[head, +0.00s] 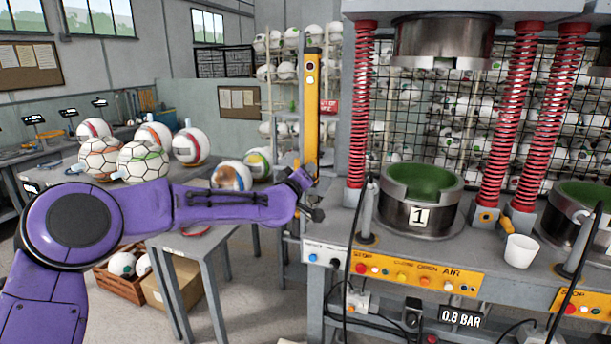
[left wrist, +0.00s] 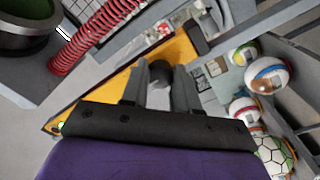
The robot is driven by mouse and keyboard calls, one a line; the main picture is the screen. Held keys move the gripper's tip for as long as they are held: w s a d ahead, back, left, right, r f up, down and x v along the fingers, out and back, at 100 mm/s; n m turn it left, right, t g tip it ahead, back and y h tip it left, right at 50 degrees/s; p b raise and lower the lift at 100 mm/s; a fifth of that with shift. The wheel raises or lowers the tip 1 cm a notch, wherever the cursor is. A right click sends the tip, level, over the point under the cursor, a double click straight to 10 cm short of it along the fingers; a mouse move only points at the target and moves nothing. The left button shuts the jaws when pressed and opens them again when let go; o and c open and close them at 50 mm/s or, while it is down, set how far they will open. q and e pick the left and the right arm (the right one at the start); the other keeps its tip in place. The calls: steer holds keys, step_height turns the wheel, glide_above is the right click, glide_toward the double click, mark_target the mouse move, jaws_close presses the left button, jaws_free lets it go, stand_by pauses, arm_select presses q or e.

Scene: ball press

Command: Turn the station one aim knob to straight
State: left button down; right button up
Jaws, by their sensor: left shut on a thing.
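The station one press mould (head: 420,200), a dark ring with a green inside and a "1" label, stands on the grey bench. A yellow post (head: 312,110) rises left of it. My left gripper (head: 311,204) is at the lower part of this post, left of the press. In the left wrist view its two dark fingers (left wrist: 162,92) are shut on a dark round knob (left wrist: 160,73), in front of the yellow surface (left wrist: 180,50). The knob's pointer or marking cannot be made out. My right gripper is not in view.
A red spring column (head: 360,110) stands just right of the post. A white cup (head: 519,251) is on the bench. Below are yellow button panels (head: 420,274) and a hanging black cable. Several balls (head: 145,160) lie on the table at left.

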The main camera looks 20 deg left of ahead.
arm_select(q)
steer(key=c, duration=0.8)
jaws_free()
steer(key=shift+c, duration=0.2)
steer(key=shift+a, duration=0.1)
steer(key=s+b, duration=0.3)
steer(key=s, duration=0.7)
steer(key=shift+s+a, duration=0.25)
steer(key=shift+s, duration=0.05)
